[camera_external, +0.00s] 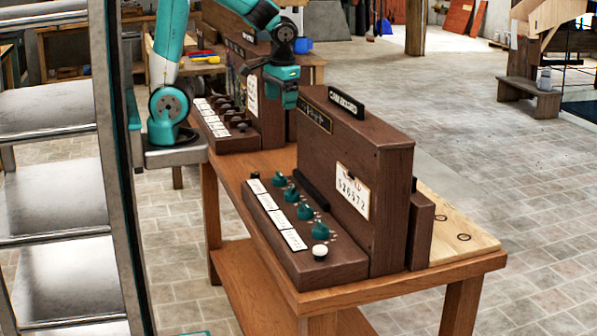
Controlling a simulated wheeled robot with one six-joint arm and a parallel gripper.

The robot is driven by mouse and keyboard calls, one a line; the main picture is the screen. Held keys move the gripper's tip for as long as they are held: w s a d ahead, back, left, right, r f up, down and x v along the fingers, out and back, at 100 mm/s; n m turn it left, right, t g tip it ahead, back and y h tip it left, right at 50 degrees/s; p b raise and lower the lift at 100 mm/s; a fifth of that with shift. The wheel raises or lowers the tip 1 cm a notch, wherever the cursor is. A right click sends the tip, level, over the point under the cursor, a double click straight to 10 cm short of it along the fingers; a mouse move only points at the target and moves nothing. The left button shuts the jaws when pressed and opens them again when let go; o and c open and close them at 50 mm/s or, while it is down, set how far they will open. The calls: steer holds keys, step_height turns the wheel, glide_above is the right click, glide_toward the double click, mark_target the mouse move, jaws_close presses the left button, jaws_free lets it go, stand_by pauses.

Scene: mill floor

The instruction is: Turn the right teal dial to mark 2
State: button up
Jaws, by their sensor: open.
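A dark wooden console (290,262) stands on a wooden table, with a row of several teal dials on its sloped front ledge. The right teal dial (320,230) is the one nearest the camera, beside a round white knob (320,252). Small pale marks sit around it, but they are too small to read, so I cannot tell which mark it points to. My gripper (287,104) is teal, open and empty. It hangs in the air near the far end of the console, well away from the right dial. Its fingertips are hard to make out.
The other teal dials (305,212) stand close together, with white label cards (278,220) in front. The console's tall back panel (345,150) rises behind the dials. A second similar console (225,140) stands further back. The air above the dials is clear.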

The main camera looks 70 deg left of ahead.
steer(key=d+f+m+g+b, duration=0.1)
steer(key=d+f+m, duration=0.15)
steer(key=d, duration=0.75)
steer(key=d+f+m+b, duration=0.1)
steer(key=d+f, duration=0.3)
steer(key=d, duration=0.5)
steer(key=r+t+h, duration=0.1)
glide_above(322, 225)
step_height(322, 225, down, 17)
steer(key=shift+p, duration=0.55)
steer(key=c, duration=0.9)
